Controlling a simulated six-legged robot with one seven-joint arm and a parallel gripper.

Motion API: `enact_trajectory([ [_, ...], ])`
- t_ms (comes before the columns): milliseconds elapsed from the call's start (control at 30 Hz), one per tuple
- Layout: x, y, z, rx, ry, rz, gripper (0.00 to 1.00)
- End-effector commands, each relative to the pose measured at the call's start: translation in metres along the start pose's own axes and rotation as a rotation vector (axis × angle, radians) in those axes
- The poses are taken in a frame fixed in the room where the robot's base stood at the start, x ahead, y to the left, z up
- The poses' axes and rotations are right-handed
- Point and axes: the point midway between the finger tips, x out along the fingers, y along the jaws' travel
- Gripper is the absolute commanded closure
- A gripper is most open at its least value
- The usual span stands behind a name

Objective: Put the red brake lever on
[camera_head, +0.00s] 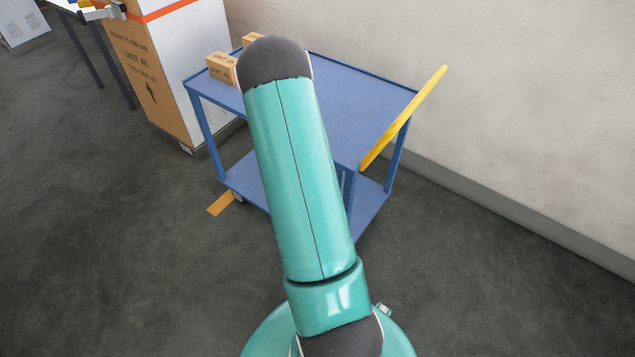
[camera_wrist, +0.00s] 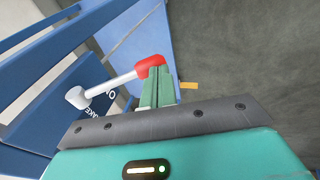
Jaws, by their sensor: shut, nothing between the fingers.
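The brake lever (camera_wrist: 122,80) shows in the wrist view as a white rod with a red grip (camera_wrist: 149,64) at one end and a white hub (camera_wrist: 78,97) at the other. The hub sits on a dark blue plate (camera_wrist: 68,110) with partly hidden white lettering. My gripper (camera_wrist: 157,75) is shut and empty, its green fingertips right at the red grip, overlapping it in the picture; I cannot tell whether they touch. In the head view my arm covers the middle of the blue cart (camera_head: 365,100), and the lever does not show.
The cart carries small cartons (camera_head: 221,68) and has a yellow bar (camera_head: 403,118) at its right end. A wall (camera_head: 500,90) runs behind. An orange strip (camera_head: 221,203) lies on the floor. The floor at lower right is clear.

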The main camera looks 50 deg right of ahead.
Motion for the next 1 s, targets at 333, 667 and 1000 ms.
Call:
enact_trajectory([
  [333, 0.0077, -0.0010, 0.0014, 0.000, -0.001, -0.002, 1.00],
  [667, 0.0095, -0.0020, 0.0020, -0.001, -0.003, -0.005, 1.00],
  [1000, 0.0059, -0.0005, -0.0011, -0.002, -0.001, -0.003, 1.00],
])
